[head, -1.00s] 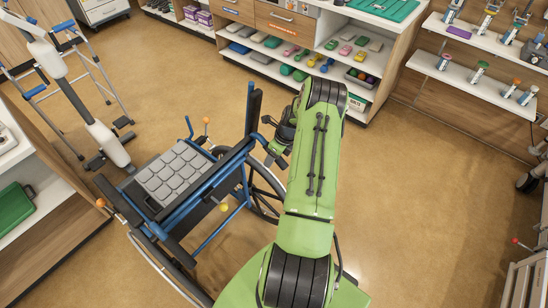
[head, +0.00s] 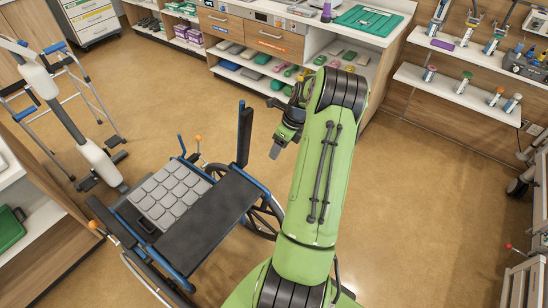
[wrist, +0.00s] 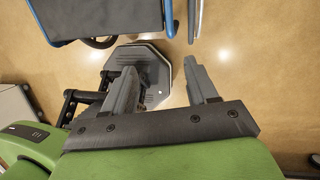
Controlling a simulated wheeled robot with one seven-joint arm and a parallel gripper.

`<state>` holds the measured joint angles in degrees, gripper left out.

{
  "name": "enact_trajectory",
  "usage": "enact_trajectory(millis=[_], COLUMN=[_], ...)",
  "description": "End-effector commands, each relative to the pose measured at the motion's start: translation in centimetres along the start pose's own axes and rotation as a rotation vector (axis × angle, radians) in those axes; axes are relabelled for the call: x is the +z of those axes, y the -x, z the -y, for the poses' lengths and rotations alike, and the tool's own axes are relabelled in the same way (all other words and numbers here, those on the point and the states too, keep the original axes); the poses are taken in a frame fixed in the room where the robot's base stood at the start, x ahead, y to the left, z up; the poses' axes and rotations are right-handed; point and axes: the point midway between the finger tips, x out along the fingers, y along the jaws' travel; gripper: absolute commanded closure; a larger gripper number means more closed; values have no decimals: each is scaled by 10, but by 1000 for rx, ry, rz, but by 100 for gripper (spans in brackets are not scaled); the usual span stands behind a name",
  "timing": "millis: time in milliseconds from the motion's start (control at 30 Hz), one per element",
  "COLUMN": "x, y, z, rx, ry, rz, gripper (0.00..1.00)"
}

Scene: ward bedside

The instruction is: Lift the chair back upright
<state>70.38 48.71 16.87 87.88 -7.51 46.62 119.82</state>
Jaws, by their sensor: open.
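The chair is a blue-framed wheelchair with a grey segmented seat (head: 168,195), standing at left centre in the head view. A broad black panel (head: 205,225), apparently its back, lies tilted with its flat face up, partly over the seat. A narrow black pad (head: 245,135) stands upright at the chair's far side. My gripper (head: 278,148) is open and empty, right of the chair and apart from it. In the wrist view, my gripper (wrist: 164,85) has its two fingers spread. A blue-edged dark part (wrist: 100,15) of the chair shows at the top left, beyond the fingers.
A walking frame (head: 65,100) and a white-and-grey stand (head: 85,135) are at the left. Shelves (head: 300,70) line the back, and wall shelves (head: 470,85) hang at the right. Floor (head: 430,200) is clear right of my arm. A dark octagonal plate (wrist: 150,62) shows near the fingers.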

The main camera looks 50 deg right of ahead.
Motion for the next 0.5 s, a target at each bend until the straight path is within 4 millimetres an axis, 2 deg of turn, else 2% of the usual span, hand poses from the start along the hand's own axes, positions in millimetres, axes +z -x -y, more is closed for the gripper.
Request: enact_trajectory(millis=[100,500], x=[0,0], y=[7,7], z=[0,0], rx=[1,1], ry=[0,0], rz=[0,0], gripper=[42,42])
